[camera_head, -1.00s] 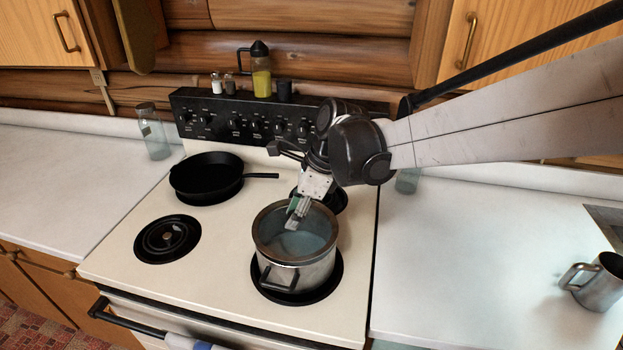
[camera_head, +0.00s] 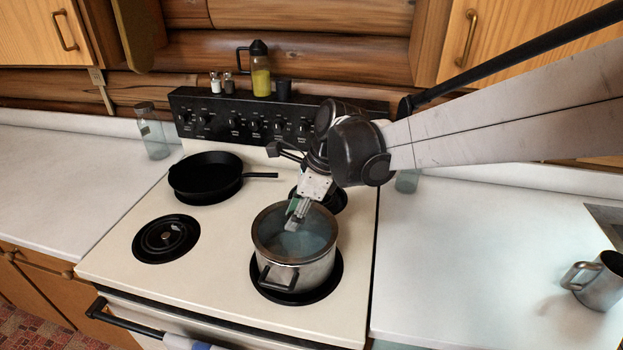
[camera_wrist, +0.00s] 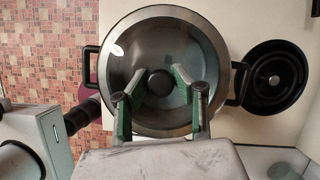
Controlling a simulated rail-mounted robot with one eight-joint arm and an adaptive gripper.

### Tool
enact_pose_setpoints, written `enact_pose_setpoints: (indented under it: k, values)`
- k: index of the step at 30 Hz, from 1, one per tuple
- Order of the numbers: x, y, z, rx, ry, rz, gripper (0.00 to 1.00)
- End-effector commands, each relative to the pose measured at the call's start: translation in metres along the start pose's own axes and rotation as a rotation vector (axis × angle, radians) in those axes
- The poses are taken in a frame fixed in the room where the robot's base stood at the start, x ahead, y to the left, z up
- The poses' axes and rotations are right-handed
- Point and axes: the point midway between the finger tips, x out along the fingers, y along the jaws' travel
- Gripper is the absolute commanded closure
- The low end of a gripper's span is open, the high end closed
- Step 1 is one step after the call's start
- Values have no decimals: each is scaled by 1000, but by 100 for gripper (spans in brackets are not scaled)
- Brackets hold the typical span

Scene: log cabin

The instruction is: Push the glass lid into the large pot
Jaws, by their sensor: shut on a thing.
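The large metal pot (camera_head: 300,276) stands on the front right burner in the head view. It also shows from above in the wrist view (camera_wrist: 207,55), with a dark handle on each side. The round glass lid (camera_head: 315,240) lies over the pot's mouth; I cannot tell exactly how deep it sits at the rim. The lid also shows in the wrist view (camera_wrist: 160,55), its dark round knob (camera_wrist: 160,83) between my fingertips. My gripper (camera_head: 294,222) is shut on this knob, coming from above and behind the pot. It also shows in the wrist view (camera_wrist: 160,82).
A black frying pan (camera_head: 205,182) stands on the back left burner. The front left burner (camera_head: 166,238) is empty. The black control panel (camera_head: 240,123) rises behind, with an oil bottle (camera_head: 261,80) on it. A metal mug (camera_head: 600,283) stands on the right counter.

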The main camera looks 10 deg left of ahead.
Motion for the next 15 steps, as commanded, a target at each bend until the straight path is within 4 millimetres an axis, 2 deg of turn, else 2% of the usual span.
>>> enact_pose_setpoints:
  k: [15]
  values:
    - [11,0,-4,0,0,0,100]
